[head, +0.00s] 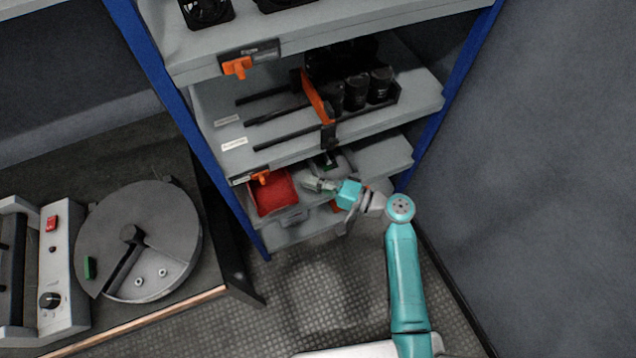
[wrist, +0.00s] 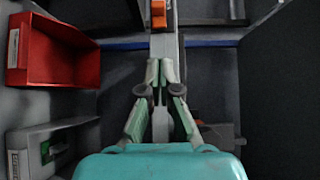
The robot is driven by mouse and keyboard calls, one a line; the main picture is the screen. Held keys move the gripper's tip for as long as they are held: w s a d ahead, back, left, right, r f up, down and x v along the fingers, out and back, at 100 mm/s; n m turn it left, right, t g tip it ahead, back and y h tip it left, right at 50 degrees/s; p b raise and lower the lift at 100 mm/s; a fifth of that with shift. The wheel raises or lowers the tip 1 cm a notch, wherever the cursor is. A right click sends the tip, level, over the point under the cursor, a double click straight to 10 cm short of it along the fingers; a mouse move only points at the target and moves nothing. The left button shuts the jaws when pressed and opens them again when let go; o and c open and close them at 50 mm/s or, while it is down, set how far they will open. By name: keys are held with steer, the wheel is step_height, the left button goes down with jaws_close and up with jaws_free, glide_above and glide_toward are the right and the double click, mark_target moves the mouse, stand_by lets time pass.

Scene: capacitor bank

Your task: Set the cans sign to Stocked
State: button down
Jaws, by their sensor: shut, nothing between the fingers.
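Black cylindrical cans (head: 357,92) stand in a tray on the middle shelf in the head view. On that shelf's front edge, at its left end, is a small dark sign (head: 243,180) with an orange slider (head: 261,177). Its lettering is too small to read. An orange slider also shows at the top of the wrist view (wrist: 158,14), on a grey strip beyond my fingertips. My gripper (head: 306,183) is to the right of the sign and points left towards it, apart from it. In the wrist view its fingers (wrist: 160,72) are closed together and empty.
A red bin (head: 273,193) sits on the lower shelf, left of my gripper; it also shows in the wrist view (wrist: 56,52). Another orange-slider sign (head: 238,67) is on the upper shelf edge. A workbench (head: 215,292) stands left.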

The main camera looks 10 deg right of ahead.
mark_target(263, 176)
steer(key=a, duration=0.2)
steer(key=w+a, duration=0.1)
steer(key=a, duration=0.2)
steer(key=w+a, duration=0.1)
steer(key=a, duration=0.1)
steer(key=shift+a, duration=0.4)
steer(key=shift+s+a, duration=0.15)
steer(key=shift+a, duration=0.4)
steer(key=shift+s+a, duration=0.25)
steer(key=shift+a, duration=0.6)
steer(key=shift+s+a, duration=0.25)
steer(key=shift+a, duration=0.65)
steer(key=shift+s+a, duration=0.25)
steer(key=shift+a, duration=0.6)
